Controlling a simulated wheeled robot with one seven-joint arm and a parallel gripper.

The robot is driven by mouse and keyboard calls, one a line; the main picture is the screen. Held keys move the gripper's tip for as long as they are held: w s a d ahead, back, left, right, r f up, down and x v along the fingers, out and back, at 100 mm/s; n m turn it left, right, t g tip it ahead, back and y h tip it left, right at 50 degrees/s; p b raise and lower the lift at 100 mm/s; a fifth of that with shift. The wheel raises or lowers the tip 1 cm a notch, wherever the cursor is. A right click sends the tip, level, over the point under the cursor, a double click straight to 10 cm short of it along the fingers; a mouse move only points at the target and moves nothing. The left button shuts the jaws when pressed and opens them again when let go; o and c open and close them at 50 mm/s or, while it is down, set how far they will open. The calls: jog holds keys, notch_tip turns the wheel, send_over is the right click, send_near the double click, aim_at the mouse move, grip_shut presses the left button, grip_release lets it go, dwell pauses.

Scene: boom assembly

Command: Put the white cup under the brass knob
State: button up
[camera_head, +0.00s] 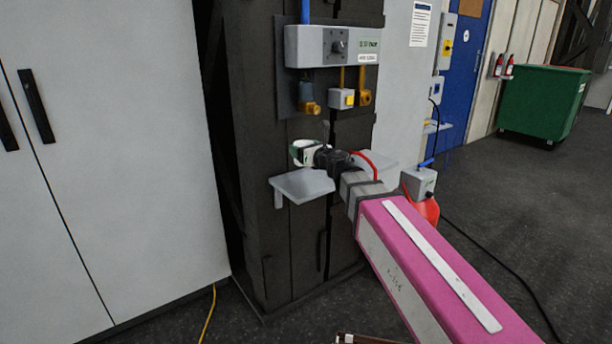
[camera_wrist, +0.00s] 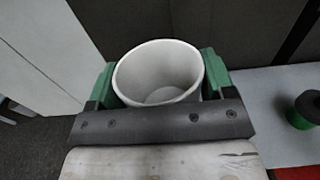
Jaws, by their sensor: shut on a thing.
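My gripper (camera_head: 303,152) is shut on the white cup (camera_head: 309,156), in front of the dark pillar and above the left grey shelf. In the wrist view the white cup (camera_wrist: 160,72) sits between the green fingers, its open rim facing the camera; it looks empty. A brass fitting (camera_head: 311,107) hangs below the left end of the grey control box, above and slightly right of the cup. A second brass piece (camera_head: 365,97) hangs further right. I cannot tell which one is the knob. The cup is below both and apart from them.
The left grey shelf (camera_head: 302,186) juts from the pillar (camera_head: 275,235) below the cup. A second shelf (camera_head: 378,174) is partly behind my arm. The grey control box (camera_head: 333,46) is above. A dark and green object (camera_wrist: 304,110) shows at right in the wrist view.

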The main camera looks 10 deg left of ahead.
jog(key=w+f, duration=0.1)
jog(key=w, duration=0.2)
jog(key=w+a+f, duration=0.1)
jog(key=w+f, duration=0.1)
jog(key=w, duration=0.1)
jog(key=w+a+f, duration=0.1)
jog(key=w+f, duration=0.1)
jog(key=w, duration=0.2)
jog(key=shift+w, duration=0.1)
jog(key=shift+d+f, duration=0.1)
jog(key=shift+f, duration=1.95)
jog(key=shift+f, duration=0.15)
jog(key=o, duration=0.9)
jog(key=shift+r, duration=0.2)
jog(key=v, duration=1.2)
